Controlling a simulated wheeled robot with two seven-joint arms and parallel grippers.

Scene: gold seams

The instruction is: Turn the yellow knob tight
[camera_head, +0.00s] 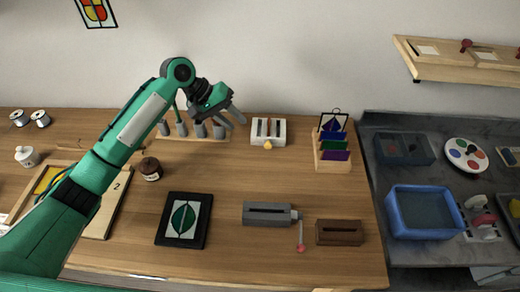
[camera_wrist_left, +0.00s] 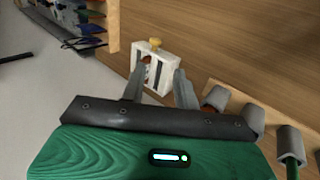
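The yellow knob (camera_head: 267,147) sticks out from the front of a small white frame (camera_head: 281,131) near the back of the wooden table. In the left wrist view, the knob (camera_wrist_left: 155,43) and the white frame (camera_wrist_left: 171,72) show beyond my fingers, with a brownish part inside the frame. My left gripper (camera_head: 237,116) is to the left of the frame and above the table in the head view. Its two fingers stand apart with nothing between them, and it is clear of the knob. My right gripper is not in view.
A rack with grey cylinders (camera_head: 200,130) stands below my left gripper. A wooden holder with coloured cards (camera_head: 333,158) is right of the white frame. A grey slotted block (camera_head: 268,214) with a red-tipped lever lies nearer the front. The table between is mostly bare.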

